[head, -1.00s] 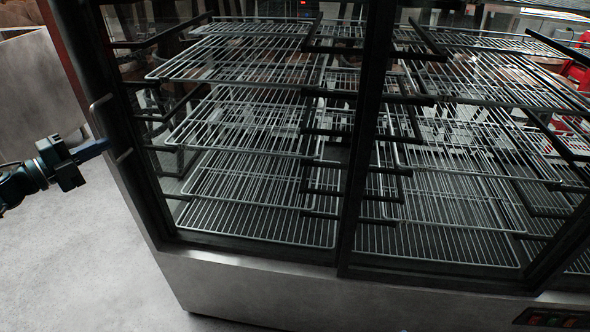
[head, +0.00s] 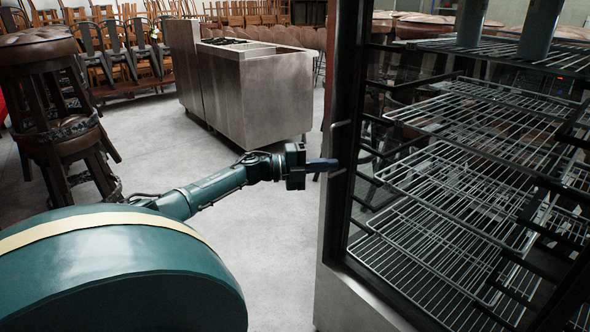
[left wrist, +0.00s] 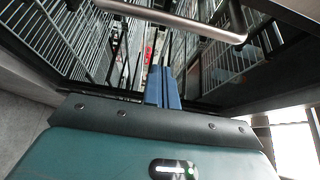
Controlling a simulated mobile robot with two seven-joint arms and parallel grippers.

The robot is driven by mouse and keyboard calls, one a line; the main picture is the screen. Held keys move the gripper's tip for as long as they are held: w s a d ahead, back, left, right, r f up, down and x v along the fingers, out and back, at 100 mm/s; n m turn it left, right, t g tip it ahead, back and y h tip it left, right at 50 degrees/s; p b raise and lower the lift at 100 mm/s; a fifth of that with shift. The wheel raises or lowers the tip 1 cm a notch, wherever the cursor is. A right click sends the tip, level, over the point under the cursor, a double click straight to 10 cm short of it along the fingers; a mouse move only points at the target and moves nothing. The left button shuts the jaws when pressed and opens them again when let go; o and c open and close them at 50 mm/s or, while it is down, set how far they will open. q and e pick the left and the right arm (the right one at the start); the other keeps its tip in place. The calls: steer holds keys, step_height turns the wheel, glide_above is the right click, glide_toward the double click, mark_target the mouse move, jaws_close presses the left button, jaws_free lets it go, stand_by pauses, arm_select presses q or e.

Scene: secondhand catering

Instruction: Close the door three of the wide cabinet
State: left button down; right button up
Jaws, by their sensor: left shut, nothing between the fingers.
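The wide cabinet (head: 352,300) is a metal case with dark frames and wire shelves, at the right of the head view. A dark upright door frame (head: 345,95) with a metal bar handle (head: 336,150) stands at its left edge. I cannot tell whether this is door three or whether a gap is left. My left gripper (head: 331,165) is shut and empty, its blue fingers at the handle; contact is unclear. In the left wrist view, the blue fingers (left wrist: 163,88) point toward the cabinet, with the bar handle (left wrist: 180,18) across the top. My right gripper is out of view.
A steel counter unit (head: 255,95) stands behind my left arm. Stacked dark stools (head: 65,130) are at the far left, and rows of chairs (head: 120,45) line the back. Grey floor (head: 270,225) is clear between my arm and the cabinet.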

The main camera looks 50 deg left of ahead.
arm_select(q)
steer(key=v, duration=0.8)
steer(key=shift+s+a+f, duration=0.15)
steer(key=shift+a+f, duration=0.05)
steer(key=shift+a, duration=0.15)
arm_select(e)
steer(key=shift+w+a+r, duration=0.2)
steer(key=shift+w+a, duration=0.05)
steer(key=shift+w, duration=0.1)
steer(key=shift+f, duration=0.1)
